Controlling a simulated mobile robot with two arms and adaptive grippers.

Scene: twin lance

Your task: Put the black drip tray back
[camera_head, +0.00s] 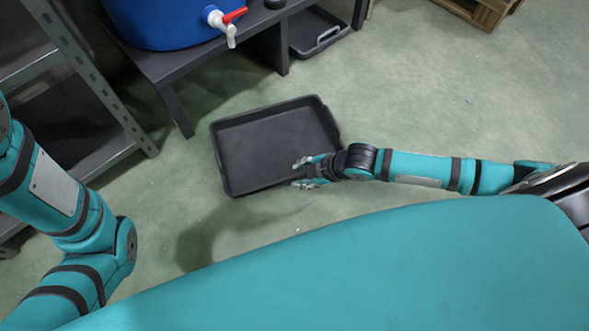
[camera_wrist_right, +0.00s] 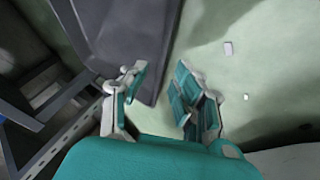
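The black drip tray (camera_head: 262,150) lies on the green floor in the middle of the head view, in front of the low dark stand. It is empty, with handles on its short sides. My right gripper (camera_head: 302,174) is open at the tray's near right side, its fingers pointing left towards the rim. In the right wrist view the open fingers (camera_wrist_right: 160,77) stand apart, with a corner of the tray (camera_wrist_right: 125,35) just beyond and partly between them. I cannot tell whether they touch it. My left arm is at the left; its gripper is out of view.
A blue barrel (camera_head: 160,22) with a red-handled white tap (camera_head: 227,22) stands on the dark stand (camera_head: 215,52). Another black tray (camera_head: 312,32) lies beneath the stand's right part. A grey metal shelf (camera_head: 75,110) is at left, a wooden pallet (camera_head: 478,10) at top right.

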